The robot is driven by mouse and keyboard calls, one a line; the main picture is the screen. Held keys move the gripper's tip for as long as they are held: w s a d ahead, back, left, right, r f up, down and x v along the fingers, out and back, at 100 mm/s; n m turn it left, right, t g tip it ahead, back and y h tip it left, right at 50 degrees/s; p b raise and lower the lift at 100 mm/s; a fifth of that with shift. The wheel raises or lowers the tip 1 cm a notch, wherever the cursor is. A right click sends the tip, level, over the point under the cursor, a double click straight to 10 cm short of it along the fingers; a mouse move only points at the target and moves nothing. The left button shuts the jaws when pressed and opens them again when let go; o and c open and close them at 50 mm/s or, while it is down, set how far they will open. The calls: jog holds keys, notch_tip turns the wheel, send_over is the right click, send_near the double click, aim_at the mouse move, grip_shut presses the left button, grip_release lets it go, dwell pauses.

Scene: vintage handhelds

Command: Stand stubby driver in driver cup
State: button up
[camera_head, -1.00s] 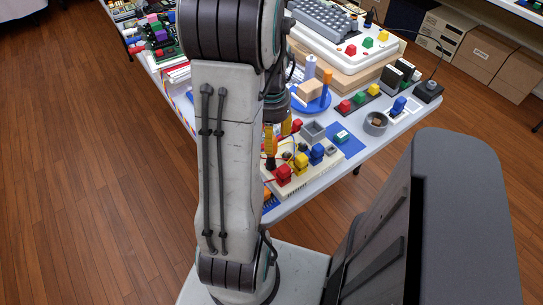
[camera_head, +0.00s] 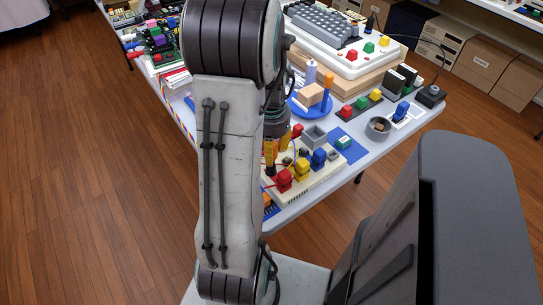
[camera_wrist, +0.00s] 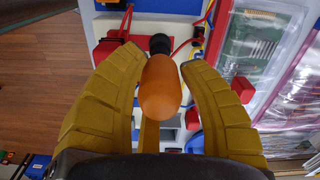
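The stubby driver (camera_wrist: 160,88) has a rounded orange handle and a dark end pointing away from the wrist camera. It lies between the two yellow fingers of my gripper (camera_wrist: 163,62) in the wrist view. The fingertips are close on both sides of the handle; whether both press on it is unclear. In the head view my gripper (camera_head: 277,147) is partly hidden behind my arm, low over the near end of the table. A round grey cup (camera_head: 378,129), which may be the driver cup, stands to the right near the table edge, with something brownish inside.
A cream board (camera_head: 318,180) with red, yellow and blue pieces lies beside my gripper. A square grey bin (camera_head: 314,138), a blue plate (camera_head: 298,108) with blocks and a blue mat (camera_head: 352,150) are close by. A large keyboard unit (camera_head: 335,60) stands behind.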

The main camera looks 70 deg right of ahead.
grip_shut()
jog(key=shift+r+p, duration=2.05)
jog(key=shift+r, duration=0.5)
